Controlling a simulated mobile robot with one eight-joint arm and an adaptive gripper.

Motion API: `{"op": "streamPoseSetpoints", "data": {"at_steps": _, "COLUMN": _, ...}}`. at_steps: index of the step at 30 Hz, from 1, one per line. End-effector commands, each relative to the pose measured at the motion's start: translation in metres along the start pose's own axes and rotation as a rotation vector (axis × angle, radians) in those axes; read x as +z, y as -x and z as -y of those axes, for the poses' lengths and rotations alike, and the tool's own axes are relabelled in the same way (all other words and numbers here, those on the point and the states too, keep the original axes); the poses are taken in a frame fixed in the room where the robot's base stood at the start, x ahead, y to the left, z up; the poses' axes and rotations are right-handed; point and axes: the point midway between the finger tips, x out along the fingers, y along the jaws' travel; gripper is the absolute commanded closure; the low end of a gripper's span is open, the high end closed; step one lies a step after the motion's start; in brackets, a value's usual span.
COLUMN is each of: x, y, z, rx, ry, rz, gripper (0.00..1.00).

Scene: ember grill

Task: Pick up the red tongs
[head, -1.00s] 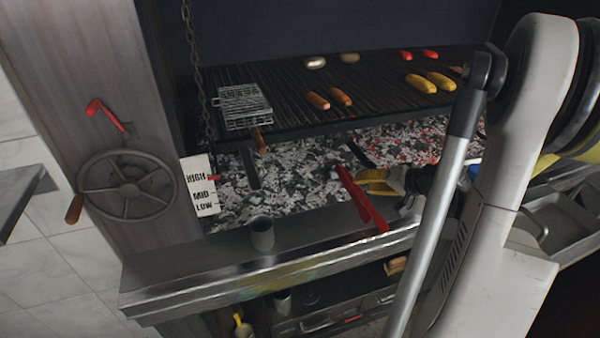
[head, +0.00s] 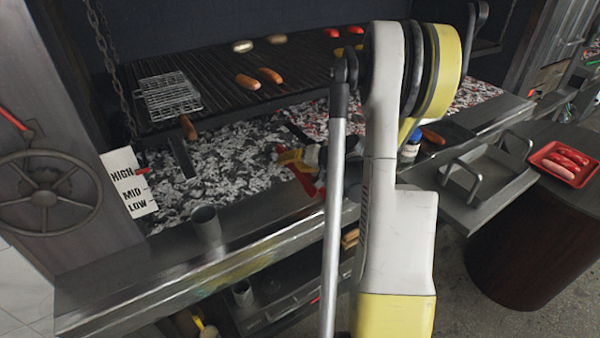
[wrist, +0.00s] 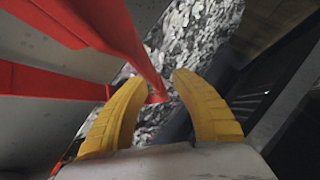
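The red tongs (head: 304,182) lie at the front edge of the coal bed, near the metal ledge, partly hidden by my gripper and arm in the head view. In the wrist view the red tongs (wrist: 108,28) show as two red arms entering from the left. The end of one arm appears between my fingertips. My gripper (wrist: 159,78) has yellow fingers standing apart with a gap between them. In the head view my gripper (head: 284,157) is right at the tongs. I cannot tell whether a finger touches them.
The grill grate (head: 220,75) holds sausages and a wire basket (head: 168,96) above the coals (head: 225,150). A metal cup (head: 207,225) stands on the front ledge (head: 130,272). At right are a metal tray (head: 480,190) and a red tray of sausages (head: 535,158).

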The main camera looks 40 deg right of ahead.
Motion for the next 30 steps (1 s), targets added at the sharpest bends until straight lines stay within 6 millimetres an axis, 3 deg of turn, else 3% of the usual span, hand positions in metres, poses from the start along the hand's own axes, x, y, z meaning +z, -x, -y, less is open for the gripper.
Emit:
{"op": "streamPoseSetpoints", "data": {"at_steps": 7, "x": -0.001, "y": -0.004, "z": 0.001, "rx": 0.001, "ry": -0.001, "rz": 0.0, "gripper": 0.68}}
{"op": "streamPoseSetpoints", "data": {"at_steps": 10, "x": 0.0, "y": -0.003, "z": 0.001, "rx": 0.001, "ry": -0.001, "rz": 0.0, "gripper": 0.96}}
{"op": "streamPoseSetpoints", "data": {"at_steps": 11, "x": 0.0, "y": -0.003, "z": 0.001, "rx": 0.001, "ry": -0.001, "rz": 0.0, "gripper": 1.0}}
{"op": "streamPoseSetpoints", "data": {"at_steps": 24, "x": -0.001, "y": -0.003, "z": 0.001, "rx": 0.001, "ry": -0.001, "rz": 0.0, "gripper": 1.0}}
{"op": "streamPoseSetpoints", "data": {"at_steps": 30, "x": -0.008, "y": 0.004, "z": 0.01, "rx": 0.001, "ry": -0.001, "rz": 0.0, "gripper": 1.0}}
